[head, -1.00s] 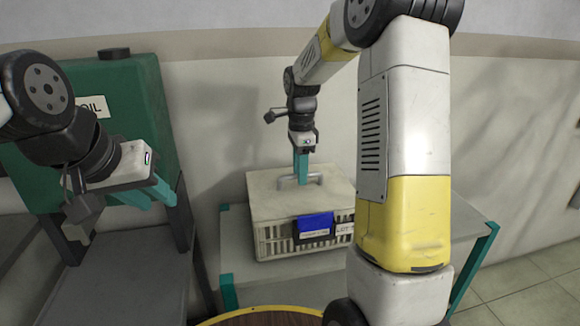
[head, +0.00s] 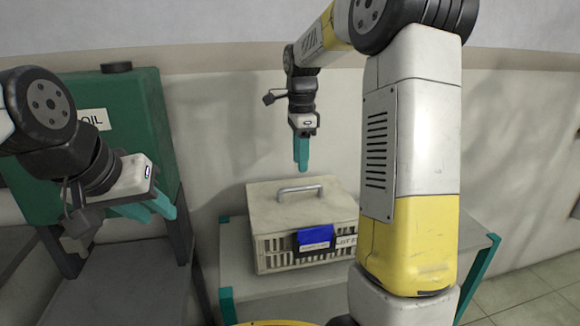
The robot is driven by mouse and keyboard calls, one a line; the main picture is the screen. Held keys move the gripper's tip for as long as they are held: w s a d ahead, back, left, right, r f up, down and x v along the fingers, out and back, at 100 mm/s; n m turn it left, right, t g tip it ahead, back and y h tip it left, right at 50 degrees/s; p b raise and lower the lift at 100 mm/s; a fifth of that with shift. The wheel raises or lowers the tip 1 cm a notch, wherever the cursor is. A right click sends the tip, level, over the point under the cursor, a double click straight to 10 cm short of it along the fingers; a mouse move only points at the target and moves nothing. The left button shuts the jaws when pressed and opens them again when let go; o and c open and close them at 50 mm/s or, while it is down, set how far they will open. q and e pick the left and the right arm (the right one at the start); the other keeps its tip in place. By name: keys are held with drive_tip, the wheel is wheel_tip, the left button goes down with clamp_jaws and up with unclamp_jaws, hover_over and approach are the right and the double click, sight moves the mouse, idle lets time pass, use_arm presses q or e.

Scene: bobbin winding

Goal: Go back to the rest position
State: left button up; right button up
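My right gripper (head: 301,168) points down in the air above the lidded crate (head: 258,215), clear of its grey metal handle (head: 300,190). Nothing shows in it; its teal fingers overlap in this view, so their gap cannot be judged. My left gripper (head: 162,214) is at the left, in front of the green oil tank. Its two teal fingers are apart, with nothing between them.
The crate stands on a grey table (head: 235,262) with teal legs, a blue tag (head: 315,236) on its front. A green oil tank (head: 140,120) stands on a dark stand at the left. A round yellow-rimmed surface (head: 268,323) shows at the bottom edge.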

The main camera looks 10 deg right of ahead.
drive_tip(key=s+a+r+n+t+y, duration=0.1)
drive_tip(key=s+r+n+t, duration=0.1)
drive_tip(key=s+n, duration=0.6)
drive_tip(key=s+a+r+n+t+y, duration=0.1)
drive_tip(key=s+n+t, duration=0.3)
drive_tip(key=s+n, duration=0.5)
drive_tip(key=s+r, duration=0.1)
drive_tip(key=s, duration=0.5)
drive_tip(key=shift+s+r+n, duration=0.2)
drive_tip(key=shift+s+n, duration=0.1)
drive_tip(key=shift+s, duration=0.05)
